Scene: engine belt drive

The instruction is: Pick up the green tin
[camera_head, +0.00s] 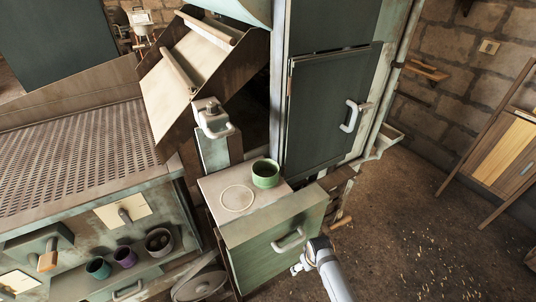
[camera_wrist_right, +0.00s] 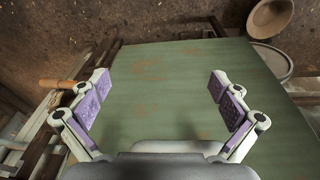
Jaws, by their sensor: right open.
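The green tin (camera_head: 265,173) stands upright on the pale top of a small green cabinet (camera_head: 275,222), near its back right edge and beside a pale ring mark. It looks open at the top. My right gripper (camera_head: 298,267) is in front of the cabinet, below and apart from the tin. In the right wrist view its purple-padded fingers (camera_wrist_right: 160,90) are wide open with nothing between them. A flat green panel (camera_wrist_right: 160,75) fills most of that view. The tin does not show there. My left gripper is not in view.
A white handle (camera_head: 289,240) sticks out of the cabinet front. A tall dark green door (camera_head: 325,115) stands behind the tin. A teal cup (camera_head: 98,267), a purple cup (camera_head: 125,257) and a dark pot (camera_head: 159,241) stand at lower left. The floor at right is largely clear.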

